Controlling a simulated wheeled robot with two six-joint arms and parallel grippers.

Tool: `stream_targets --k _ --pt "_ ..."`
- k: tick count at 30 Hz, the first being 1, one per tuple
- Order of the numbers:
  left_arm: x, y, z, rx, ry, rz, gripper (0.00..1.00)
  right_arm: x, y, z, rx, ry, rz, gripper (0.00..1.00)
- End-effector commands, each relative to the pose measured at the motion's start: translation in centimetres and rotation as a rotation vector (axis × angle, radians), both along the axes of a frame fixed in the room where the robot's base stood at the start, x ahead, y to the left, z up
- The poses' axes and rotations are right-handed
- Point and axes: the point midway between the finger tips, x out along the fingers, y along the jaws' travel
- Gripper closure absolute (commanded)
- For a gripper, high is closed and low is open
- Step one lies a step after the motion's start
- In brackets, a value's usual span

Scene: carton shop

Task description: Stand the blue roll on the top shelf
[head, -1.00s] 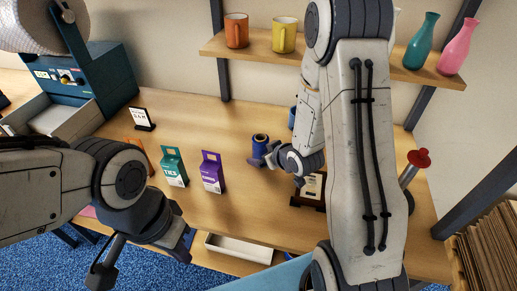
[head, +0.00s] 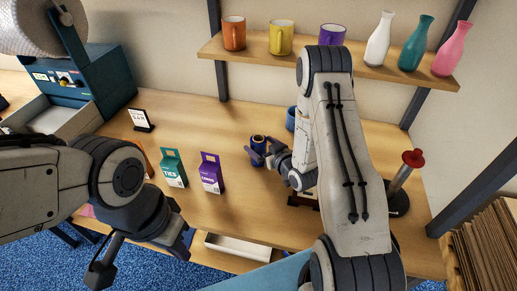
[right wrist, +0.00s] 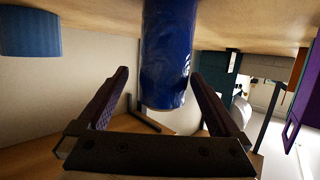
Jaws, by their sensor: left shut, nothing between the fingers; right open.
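The blue roll (head: 258,142) stands upright on the workbench. It also shows in the right wrist view (right wrist: 168,60), where it lies between the two open fingers with a gap on each side. My right gripper (head: 262,156) is open around the roll's near side. It also fills the lower part of the right wrist view (right wrist: 160,100). My left gripper (head: 103,272) is shut and empty at the lower left, away from the roll. The wooden top shelf (head: 375,74) runs along the back wall above the bench, partly hidden by my right arm.
The shelf holds an orange mug (head: 234,33), yellow mug (head: 280,38), purple mug (head: 331,35) and white (head: 379,40), teal (head: 415,44) and pink (head: 452,50) bottles. A teal carton (head: 172,168) and purple carton (head: 211,174) stand left of the roll. A blue object (head: 291,118) is behind it.

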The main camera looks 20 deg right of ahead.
Motion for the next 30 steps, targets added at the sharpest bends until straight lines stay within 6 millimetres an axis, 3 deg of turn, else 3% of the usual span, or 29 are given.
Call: stream_targets --k 3,7,17,24,25,30 --pt "0.0 0.0 1.6 0.0 0.0 0.001 1.0 1.7 0.8 0.0 -0.001 0.0 0.004 0.0" --pt "0.0 0.0 1.9 0.0 0.0 0.001 1.0 3.2 1.0 -0.7 0.0 -0.001 0.002 0.0" --pt "0.0 0.0 1.9 0.0 0.0 0.001 1.0 3.8 1.1 -1.1 -0.001 0.0 0.001 0.0" --pt "0.0 0.0 1.9 0.0 0.0 0.001 1.0 3.8 1.1 -1.1 -0.001 0.0 0.001 0.92" --pt "0.0 0.0 1.9 0.0 0.0 0.001 1.0 3.8 1.1 -1.1 -0.001 0.0 0.001 1.0" --pt "0.0 0.0 1.9 0.0 0.0 0.001 1.0 3.9 1.1 -1.0 0.0 -0.002 0.001 1.0"
